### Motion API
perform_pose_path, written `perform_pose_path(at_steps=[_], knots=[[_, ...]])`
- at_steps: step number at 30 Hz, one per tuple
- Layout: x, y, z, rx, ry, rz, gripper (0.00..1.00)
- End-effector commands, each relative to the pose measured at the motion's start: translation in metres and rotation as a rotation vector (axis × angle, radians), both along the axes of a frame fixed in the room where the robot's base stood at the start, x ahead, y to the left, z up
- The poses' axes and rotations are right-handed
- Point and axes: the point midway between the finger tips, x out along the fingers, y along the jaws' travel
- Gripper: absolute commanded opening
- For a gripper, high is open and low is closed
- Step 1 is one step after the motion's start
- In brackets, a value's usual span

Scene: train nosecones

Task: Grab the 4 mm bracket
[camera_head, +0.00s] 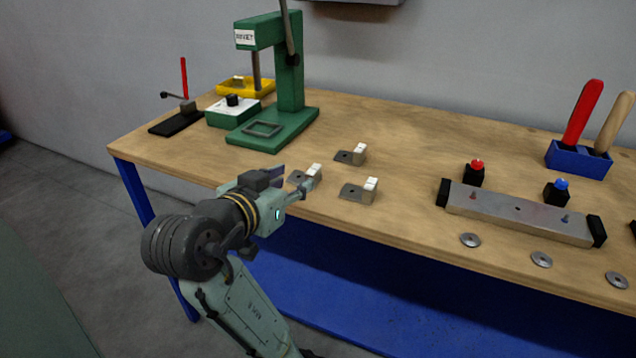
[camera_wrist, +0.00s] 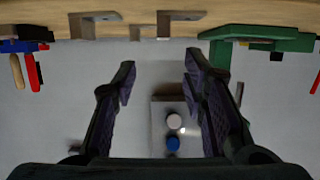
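The labels are too small to read, so I cannot tell which is the 4 mm one. My gripper (camera_head: 298,178) is at the left bracket and partly covers it. In the wrist view, which is upside down, my gripper (camera_wrist: 160,78) is open with nothing between its fingers. The brackets show at the top edge there, outside the finger gap, including the nearest one (camera_wrist: 180,17).
A green press (camera_head: 290,85) stands behind left, beside a white-topped green box (camera_head: 233,112). A metal bar fixture (camera_head: 518,214) lies right, with several washers before it. A blue holder (camera_head: 578,158) carries two handles. Table around the brackets is clear.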

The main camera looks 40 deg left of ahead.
Motion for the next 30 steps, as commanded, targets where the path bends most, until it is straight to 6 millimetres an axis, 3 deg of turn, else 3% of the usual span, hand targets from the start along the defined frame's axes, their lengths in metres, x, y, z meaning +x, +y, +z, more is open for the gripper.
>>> perform_pose_path(at_steps=[6,14,21,30], knots=[[0.032,0.006,-0.01,-0.003,0.001,-0.005,0.39],[0.052,0.013,-0.018,-0.002,0.002,-0.002,0.39],[0.083,0.022,-0.033,-0.003,0.001,-0.002,0.39],[0.092,0.025,-0.037,0.001,-0.001,0.001,0.39]])
